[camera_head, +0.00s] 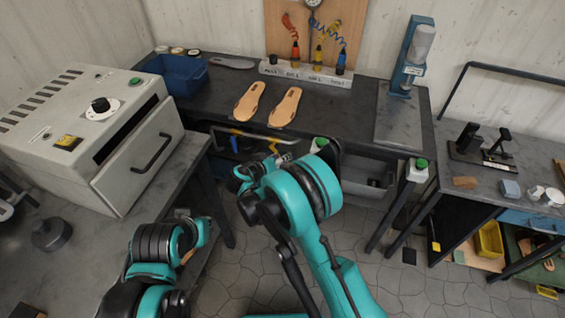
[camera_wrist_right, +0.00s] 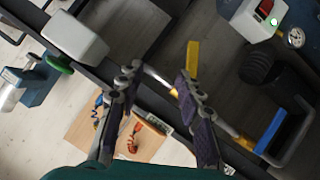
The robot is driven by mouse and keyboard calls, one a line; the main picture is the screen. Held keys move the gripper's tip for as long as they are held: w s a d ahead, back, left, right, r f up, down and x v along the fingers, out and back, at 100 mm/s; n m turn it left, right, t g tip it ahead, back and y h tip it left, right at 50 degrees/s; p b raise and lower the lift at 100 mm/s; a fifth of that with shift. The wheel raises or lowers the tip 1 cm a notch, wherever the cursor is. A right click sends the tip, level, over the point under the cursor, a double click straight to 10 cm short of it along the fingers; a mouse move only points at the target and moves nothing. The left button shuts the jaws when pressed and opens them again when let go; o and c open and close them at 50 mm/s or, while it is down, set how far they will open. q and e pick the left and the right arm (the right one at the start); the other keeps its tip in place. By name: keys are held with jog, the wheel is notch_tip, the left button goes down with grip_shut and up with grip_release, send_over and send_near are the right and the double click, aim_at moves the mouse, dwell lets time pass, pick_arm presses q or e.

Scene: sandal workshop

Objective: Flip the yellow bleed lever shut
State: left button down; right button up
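The yellow bleed lever (camera_head: 273,147) is on a pipe under the back bench, just beyond my right gripper (camera_head: 284,159). In the right wrist view the lever (camera_wrist_right: 193,60) stands out across the pipe, close to the right-hand finger. I cannot tell whether a finger touches the lever. A separate blue handle (camera_wrist_right: 273,133) with a yellow elbow sits further along the pipe; it also shows in the head view (camera_head: 234,143). My left arm is at lower left; its fingers are not visible.
The back bench (camera_head: 225,83) overhangs the pipe and carries two sandal soles (camera_head: 284,107) and a blue bin (camera_head: 178,75). A grey oven (camera_head: 90,135) stands left. A white green-capped block (camera_head: 418,171) is at the bench's right leg. The floor (camera_head: 245,260) between benches is open.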

jog(key=a+f+n+t, duration=0.1)
jog(key=a+f+t, duration=0.1)
jog(key=a+f, duration=0.2)
jog(key=shift+h, duration=0.3)
jog(key=b+x, duration=0.3)
jog(key=x, duration=0.4)
jog(key=shift+d+f, duration=0.15)
jog(key=shift+c, duration=0.3)
grip_shut()
